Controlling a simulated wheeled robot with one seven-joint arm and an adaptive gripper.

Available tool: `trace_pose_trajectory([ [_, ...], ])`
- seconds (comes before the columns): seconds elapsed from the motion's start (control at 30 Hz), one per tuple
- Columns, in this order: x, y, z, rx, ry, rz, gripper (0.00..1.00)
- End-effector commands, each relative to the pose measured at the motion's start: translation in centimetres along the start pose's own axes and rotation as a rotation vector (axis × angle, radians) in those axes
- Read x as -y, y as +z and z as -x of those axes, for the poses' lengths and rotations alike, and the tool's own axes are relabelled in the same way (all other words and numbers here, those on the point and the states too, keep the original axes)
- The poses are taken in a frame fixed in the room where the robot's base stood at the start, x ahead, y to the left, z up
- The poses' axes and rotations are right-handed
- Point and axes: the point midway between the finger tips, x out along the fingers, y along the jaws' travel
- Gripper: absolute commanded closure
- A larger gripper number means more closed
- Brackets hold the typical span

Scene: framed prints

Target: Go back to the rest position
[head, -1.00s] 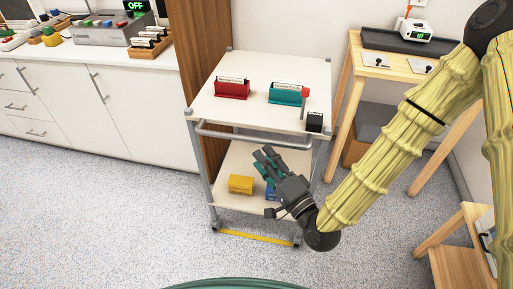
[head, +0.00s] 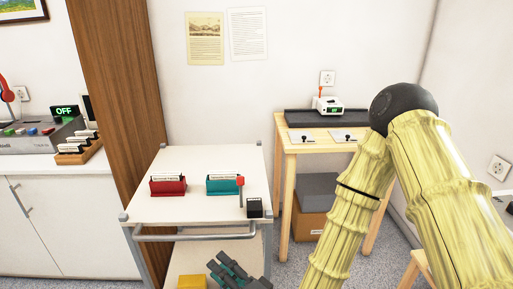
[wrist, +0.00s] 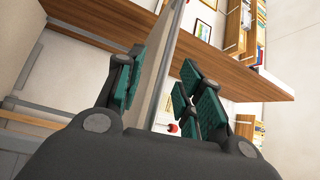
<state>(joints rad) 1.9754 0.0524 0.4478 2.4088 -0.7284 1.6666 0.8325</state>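My gripper (head: 232,265) is at the bottom edge of the head view, in front of the white cart (head: 190,209), and is partly cut off by the frame. In the wrist view my gripper (wrist: 160,80) has its dark, green-padded fingers spread apart with nothing held between them. My yellow ribbed arm is bent at the right of the head view, with its dark elbow joint raised.
The cart top carries a red card holder (head: 168,185), a teal card holder (head: 223,185) and a small black box (head: 254,207). A yellow box (head: 191,282) is below. A wooden table (head: 289,152) stands behind, right of the cart; a white cabinet (head: 75,220) is left.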

Motion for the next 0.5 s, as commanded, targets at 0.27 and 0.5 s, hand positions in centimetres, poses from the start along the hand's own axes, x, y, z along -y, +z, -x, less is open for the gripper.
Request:
trace_pose_trajectory([
  [0.27, -11.7, -0.5, 6.1, 0.052, 0.407, 0.196, 0.63],
  [0.5, -21.5, -0.7, 16.0, 0.183, 0.814, 0.338, 0.63],
])
